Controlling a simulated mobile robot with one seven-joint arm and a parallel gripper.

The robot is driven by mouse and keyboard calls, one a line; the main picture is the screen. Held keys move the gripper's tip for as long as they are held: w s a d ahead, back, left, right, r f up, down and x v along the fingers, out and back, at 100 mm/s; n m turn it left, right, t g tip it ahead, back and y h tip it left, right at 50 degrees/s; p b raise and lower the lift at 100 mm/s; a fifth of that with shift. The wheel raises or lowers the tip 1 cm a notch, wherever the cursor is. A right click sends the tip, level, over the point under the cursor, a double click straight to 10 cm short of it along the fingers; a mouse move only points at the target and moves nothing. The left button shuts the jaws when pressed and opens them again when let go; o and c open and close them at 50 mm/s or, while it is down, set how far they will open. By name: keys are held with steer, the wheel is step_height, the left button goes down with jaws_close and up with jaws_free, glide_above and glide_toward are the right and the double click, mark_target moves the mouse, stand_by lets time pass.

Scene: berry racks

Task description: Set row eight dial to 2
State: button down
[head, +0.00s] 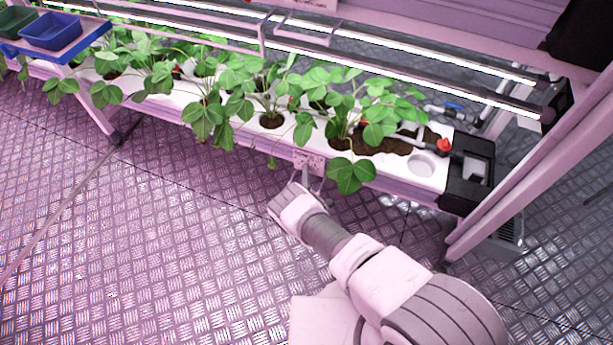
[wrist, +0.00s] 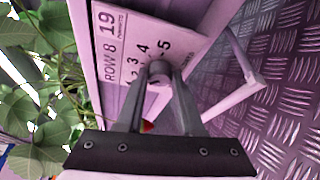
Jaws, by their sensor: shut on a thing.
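The row eight dial plate (wrist: 135,45) shows in the wrist view, with "ROW 8", "19" and a scale on which 3, 4 and 5 can be read. It also shows in the head view as a small pale plate (head: 309,160) on the front of the white trough. The round pale dial knob (wrist: 158,72) sits on the plate. My gripper (wrist: 159,82) is shut on the knob, one finger on each side. The fingers hide part of the scale, and I cannot tell which number the knob points at. The head view also shows my gripper (head: 306,178) at the plate.
Strawberry plants (head: 270,95) fill the white trough (head: 425,165), and leaves (head: 350,173) hang close to the right of my gripper. A black box (head: 468,180) is at the trough's right end. Blue tray (head: 50,32) at far left. The metal floor (head: 150,240) in front is clear.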

steer(key=shift+m, duration=0.3)
steer(key=c, duration=0.6)
jaws_free()
steer(key=shift+o, duration=0.2)
